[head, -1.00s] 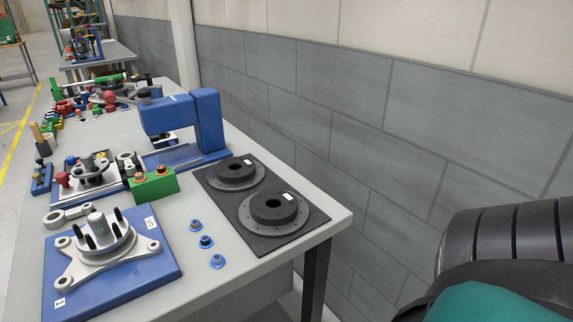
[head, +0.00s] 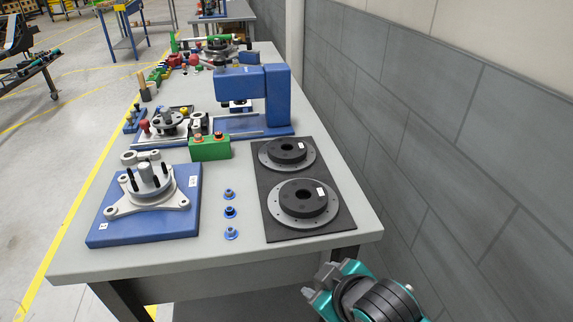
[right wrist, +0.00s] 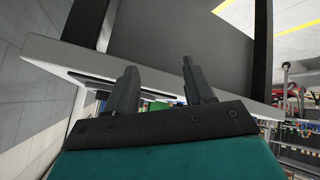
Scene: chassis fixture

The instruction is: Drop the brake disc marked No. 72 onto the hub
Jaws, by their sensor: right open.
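Two dark grey brake discs lie flat on a black mat at the right side of the bench: a far disc (head: 287,154) and a near disc (head: 302,200). Each has a small white label, too small to read, so I cannot tell which is No. 72. The hub (head: 146,183), silver with several dark upright studs, stands on a blue plate (head: 140,232) at the left, with no disc on it. My right gripper (head: 319,281) is open and empty, off the bench's front edge, below the near disc. Its two fingers also show in the right wrist view (right wrist: 157,68). My left gripper is out of view.
Several blue-rimmed fasteners (head: 230,212) stand between plate and mat. A green block (head: 210,149) and a tall blue press (head: 277,97) stand behind. A grey wall (head: 450,170) runs along the right. The bench's front strip (head: 170,262) is clear.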

